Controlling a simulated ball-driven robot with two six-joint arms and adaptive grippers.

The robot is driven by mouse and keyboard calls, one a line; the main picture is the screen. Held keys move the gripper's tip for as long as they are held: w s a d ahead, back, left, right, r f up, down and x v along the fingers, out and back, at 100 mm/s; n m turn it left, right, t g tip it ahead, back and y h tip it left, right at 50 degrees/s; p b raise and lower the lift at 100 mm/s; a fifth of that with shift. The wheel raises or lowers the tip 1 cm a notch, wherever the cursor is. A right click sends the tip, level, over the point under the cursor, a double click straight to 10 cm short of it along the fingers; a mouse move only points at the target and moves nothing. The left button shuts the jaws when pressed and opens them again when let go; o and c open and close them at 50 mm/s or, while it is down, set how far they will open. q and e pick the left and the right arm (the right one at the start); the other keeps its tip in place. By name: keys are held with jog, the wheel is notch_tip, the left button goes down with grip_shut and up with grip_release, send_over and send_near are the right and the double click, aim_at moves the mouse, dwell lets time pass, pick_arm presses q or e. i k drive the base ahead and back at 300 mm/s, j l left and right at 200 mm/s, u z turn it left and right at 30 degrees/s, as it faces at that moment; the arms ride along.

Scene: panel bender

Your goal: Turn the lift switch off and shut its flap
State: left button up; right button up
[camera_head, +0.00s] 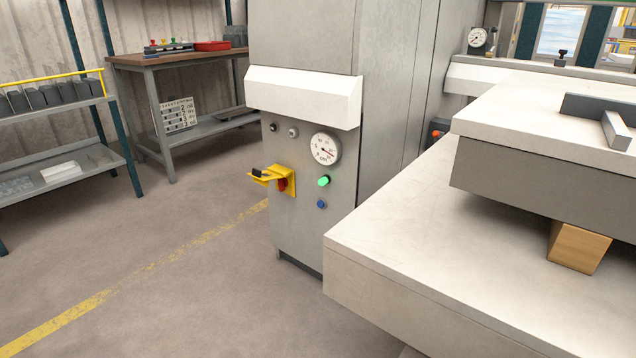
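The lift switch is a red knob (283,184) on a yellow plate (291,182), low on the front of the grey cabinet (300,230). Its yellow flap (264,176) sticks out to the left of the plate, so it stands open. A small black part (258,172) sits at the flap's outer end. The knob is too small for me to tell which way it is turned. Neither of my grippers shows in the head view.
A dial gauge (325,148), a lit green button (323,181) and a blue button (322,204) are right of the switch. A white machine table (400,240) juts out at the right, near the cabinet. The floor (190,290) left of the cabinet is clear.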

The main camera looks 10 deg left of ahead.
aim_at(282, 183)
jog(key=i+j+z, duration=0.2)
jog(key=j, duration=0.15)
jog(key=i+j+z, duration=0.2)
jog(key=j, duration=0.2)
jog(key=j+z, duration=0.2)
jog(key=j, duration=0.2)
jog(key=i+j+z, duration=0.2)
jog(key=j, duration=0.2)
jog(key=k, duration=0.1)
